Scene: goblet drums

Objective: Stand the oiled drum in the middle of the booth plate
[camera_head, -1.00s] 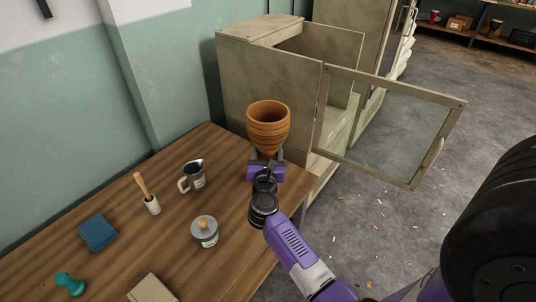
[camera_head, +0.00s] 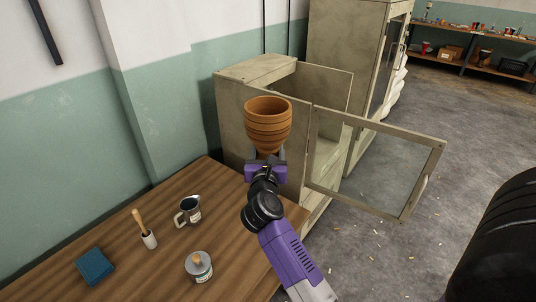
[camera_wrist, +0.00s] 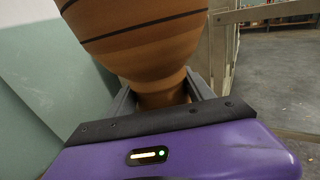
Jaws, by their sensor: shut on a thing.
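The drum (camera_head: 268,122) is a brown, ridged goblet shape with dark bands and a wide open top. It is upright in the head view, in front of the booth. My gripper (camera_head: 266,158) is shut on its narrow lower part. In the wrist view the drum (camera_wrist: 145,38) fills the upper middle, with its waist between the two grey fingers of my gripper (camera_wrist: 163,92). The booth (camera_head: 240,95) is a beige cabinet behind the drum, with its glazed door (camera_head: 375,160) swung open to the right. The booth plate cannot be made out.
The open door juts out right of my arm. A tall cabinet (camera_head: 345,60) stands behind the booth.

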